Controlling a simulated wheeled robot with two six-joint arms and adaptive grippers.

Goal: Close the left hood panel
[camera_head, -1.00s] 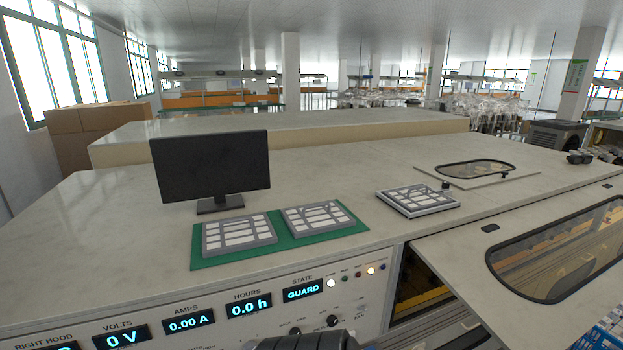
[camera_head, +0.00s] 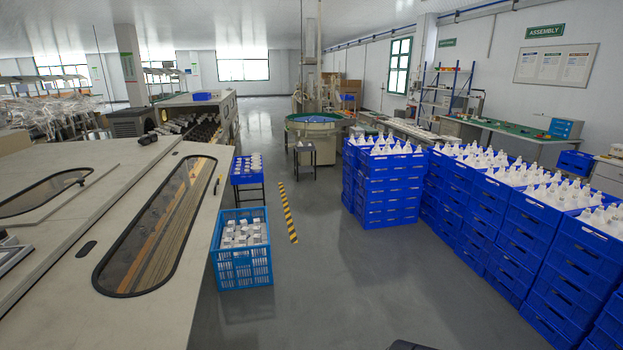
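A pale hood panel (camera_head: 193,262) with a long dark-rimmed oval window (camera_head: 160,225) fills the left foreground. Brown and orange slats show through the glass. A small dark recessed grip (camera_head: 86,249) is beside the window. I cannot tell from this view whether this is the left hood panel, or whether it is open. A flatter pale cover (camera_head: 82,200) with a smaller oval window lies at the far left, cut by the frame. Neither gripper is recognisable. A dark sliver at the bottom edge is too cropped to identify.
A blue crate (camera_head: 228,272) of white boxes stands on the floor beside the bench, with a blue bin (camera_head: 247,171) on a stand behind it. Stacked blue crates (camera_head: 385,190) of bulbs line the right. Grey floor (camera_head: 340,290) between is clear.

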